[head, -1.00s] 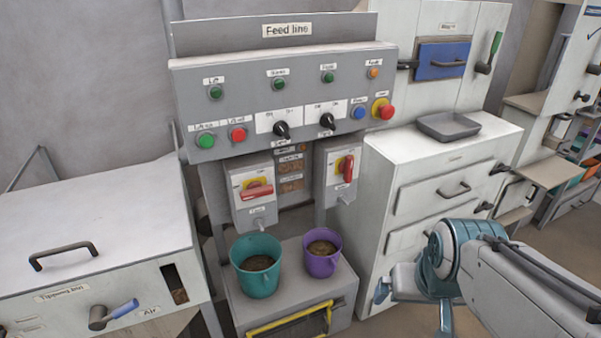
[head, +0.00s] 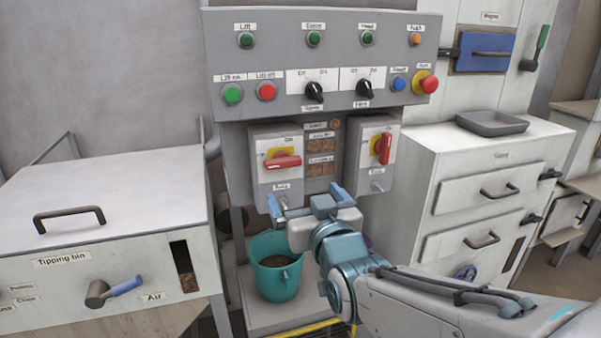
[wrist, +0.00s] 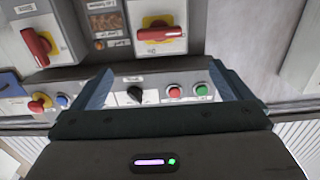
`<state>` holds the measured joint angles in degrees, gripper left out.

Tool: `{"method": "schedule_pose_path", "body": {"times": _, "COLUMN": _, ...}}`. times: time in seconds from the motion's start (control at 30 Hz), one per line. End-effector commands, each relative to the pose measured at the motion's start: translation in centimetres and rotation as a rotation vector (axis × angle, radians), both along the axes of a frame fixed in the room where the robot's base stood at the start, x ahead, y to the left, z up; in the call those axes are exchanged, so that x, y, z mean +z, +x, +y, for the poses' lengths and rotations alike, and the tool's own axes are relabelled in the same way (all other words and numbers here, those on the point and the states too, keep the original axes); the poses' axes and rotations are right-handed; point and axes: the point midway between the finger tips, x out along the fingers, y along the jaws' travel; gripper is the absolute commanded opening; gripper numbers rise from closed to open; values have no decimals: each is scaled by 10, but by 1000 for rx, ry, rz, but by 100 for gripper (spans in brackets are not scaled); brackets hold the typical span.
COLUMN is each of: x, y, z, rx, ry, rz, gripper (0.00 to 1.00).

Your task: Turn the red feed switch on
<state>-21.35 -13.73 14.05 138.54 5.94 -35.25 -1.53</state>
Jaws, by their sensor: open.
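Two grey switch boxes with red rotary handles hang under the panel. The left box's red handle (head: 283,161) lies horizontal on a yellow plate; it also shows in the wrist view (wrist: 155,33). The right box's red handle (head: 383,149) stands upright on its yellow plate, and shows at the left of the wrist view (wrist: 36,46). The small labels under the boxes are too blurred to tell surely which is feed. My gripper (head: 307,199) is open and empty, just below the two boxes in the head view. It touches neither handle; its fingers frame the wrist view (wrist: 158,82).
The control panel (head: 300,108) with buttons and black selectors juts out above the boxes. A teal bucket (head: 272,282) stands below my gripper; the purple bucket is mostly hidden behind my arm. The tipping bin (head: 100,215) is at left, a white drawer cabinet (head: 470,165) at right.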

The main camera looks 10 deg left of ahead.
Motion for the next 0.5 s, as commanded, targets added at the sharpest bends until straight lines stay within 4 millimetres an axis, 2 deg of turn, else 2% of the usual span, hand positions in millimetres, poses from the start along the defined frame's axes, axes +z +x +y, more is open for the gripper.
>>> {"method": "schedule_pose_path", "body": {"times": 0.17, "x": 0, "y": 16, "z": 10, "rx": 0, "ry": 0, "rz": 2, "gripper": 98}}
{"method": "schedule_pose_path", "body": {"times": 0.5, "x": 0, "y": 63, "z": 38, "rx": -1, "ry": 0, "rz": 2, "gripper": 98}}
